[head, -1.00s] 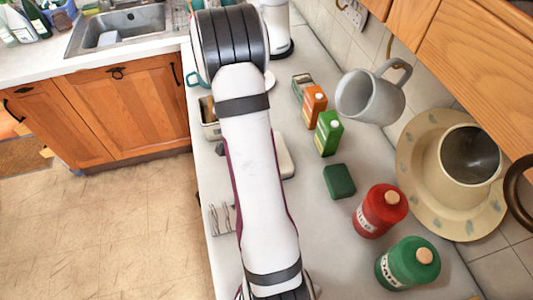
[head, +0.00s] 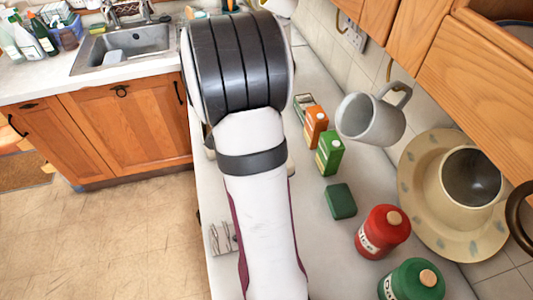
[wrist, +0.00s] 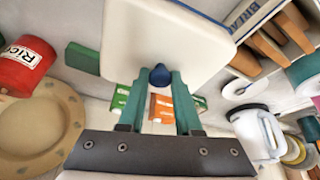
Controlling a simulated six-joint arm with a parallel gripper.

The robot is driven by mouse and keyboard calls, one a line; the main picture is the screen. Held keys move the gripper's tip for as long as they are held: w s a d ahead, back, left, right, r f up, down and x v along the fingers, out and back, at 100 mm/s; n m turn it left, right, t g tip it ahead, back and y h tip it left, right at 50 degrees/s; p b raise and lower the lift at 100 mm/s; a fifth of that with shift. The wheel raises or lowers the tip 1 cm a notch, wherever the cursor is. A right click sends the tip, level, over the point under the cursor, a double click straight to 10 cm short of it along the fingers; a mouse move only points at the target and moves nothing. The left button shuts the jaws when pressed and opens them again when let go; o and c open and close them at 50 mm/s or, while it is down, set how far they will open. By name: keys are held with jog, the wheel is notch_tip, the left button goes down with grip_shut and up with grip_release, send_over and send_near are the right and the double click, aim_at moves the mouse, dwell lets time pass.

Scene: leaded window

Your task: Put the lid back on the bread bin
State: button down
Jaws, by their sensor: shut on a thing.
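In the wrist view my gripper (wrist: 160,82) is shut on the dark blue knob (wrist: 160,75) of a cream lid with a blue edge (wrist: 165,40). The teal fingers are on either side of the knob. The bread bin (wrist: 246,12), with "BREAD" lettering, shows partly at the top right of the wrist view, beside the lid; the rest is cut off. I cannot tell how high the lid is above the counter. In the head view my arm hides the gripper, the lid and most of the bin.
A green block (head: 340,201), green carton (head: 330,153), orange carton (head: 315,126), red jar (head: 382,231) and green jar (head: 411,281) stand right of my arm. A grey mug (head: 372,119) and a cream plate (head: 410,190) with a cup are along the wall.

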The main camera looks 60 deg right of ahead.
jog(key=w+a+r+n+t+y, duration=0.1)
jog(key=w+a+r+n+t, duration=0.1)
jog(key=w+a+r+n, duration=0.45)
jog(key=w+a+r+n+t+y, duration=0.15)
jog(key=w+a+n, duration=0.25)
jog(key=a+n, duration=0.5)
jog(key=w+a+r+n+t+y, duration=0.1)
jog(key=w+a+r+n+t, duration=0.3)
jog(key=a, duration=0.7)
jog(key=w+d+f+g, duration=0.1)
jog(key=w+d, duration=0.2)
jog(key=d, duration=0.5)
jog(key=w+d+f+g, duration=0.1)
jog(key=w+d, duration=0.2)
jog(key=d, duration=0.5)
jog(key=s+d+f+m+h, duration=0.1)
jog(key=s+d+f, duration=0.15)
jog(key=d, duration=0.65)
jog(key=s+d+f+m+h, duration=0.1)
jog(key=d+f, duration=0.2)
jog(key=d, duration=0.6)
jog(key=shift+y, duration=0.25)
jog(key=shift+a+f, duration=0.15)
jog(key=shift+f, duration=1.35)
jog(key=shift+a+f, duration=0.1)
jog(key=shift+f, duration=1.35)
jog(key=shift+f, duration=0.15)
